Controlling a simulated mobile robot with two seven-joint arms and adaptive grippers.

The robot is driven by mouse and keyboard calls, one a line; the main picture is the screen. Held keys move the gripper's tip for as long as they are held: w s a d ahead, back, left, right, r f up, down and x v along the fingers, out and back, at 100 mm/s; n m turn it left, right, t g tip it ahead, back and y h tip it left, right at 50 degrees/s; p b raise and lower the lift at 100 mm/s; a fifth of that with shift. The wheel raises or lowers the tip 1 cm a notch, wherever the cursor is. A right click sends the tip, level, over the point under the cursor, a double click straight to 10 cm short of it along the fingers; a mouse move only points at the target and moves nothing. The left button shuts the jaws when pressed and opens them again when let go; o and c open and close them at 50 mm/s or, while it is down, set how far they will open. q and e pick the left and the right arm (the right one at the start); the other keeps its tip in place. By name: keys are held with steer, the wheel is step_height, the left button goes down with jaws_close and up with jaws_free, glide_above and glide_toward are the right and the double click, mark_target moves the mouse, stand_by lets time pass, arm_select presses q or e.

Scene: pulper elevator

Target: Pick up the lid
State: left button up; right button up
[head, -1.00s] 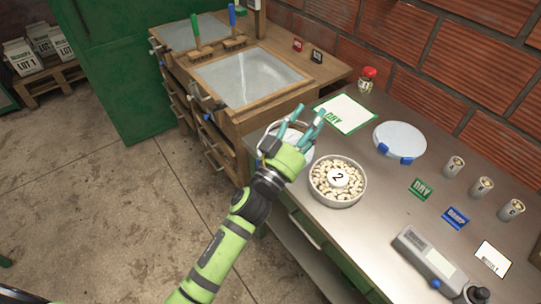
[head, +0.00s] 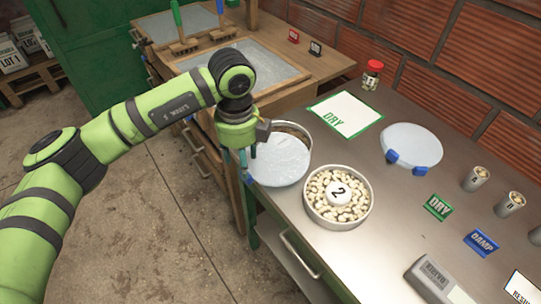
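A pale, frosted round disc (head: 280,160), which looks like a lid, lies over the left round metal tin (head: 302,131) at the counter's front edge. The tin's far rim and a strip of its inside show behind the disc. A second pale round piece with two blue clips (head: 412,142) lies further right; I cannot tell which one is the lid meant. My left gripper (head: 248,160) points down at the left edge of the disc on the tin. Its fingers are seen edge-on, so their opening and any contact are unclear. My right gripper is out of view.
A tin of pale beans (head: 366,212) with a "2" marker stands just right of the disc. Behind are a DRY sheet (head: 346,115) and a red-capped jar (head: 372,75). DRY (head: 437,207) and DAMP (head: 481,242) signs and small cups (head: 476,178) stand right.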

arm_select(q)
steer(key=f+p, duration=0.1)
steer(key=f, duration=0.2)
steer(key=f+p, duration=0.1)
steer(key=f, duration=0.1)
steer(key=shift+w+a+f+p, duration=0.1)
steer(key=shift+w+f+p, duration=0.1)
steer(key=shift+w+p, duration=0.15)
steer(key=shift+f, duration=0.4)
steer(key=shift+r, duration=0.1)
jaws_close()
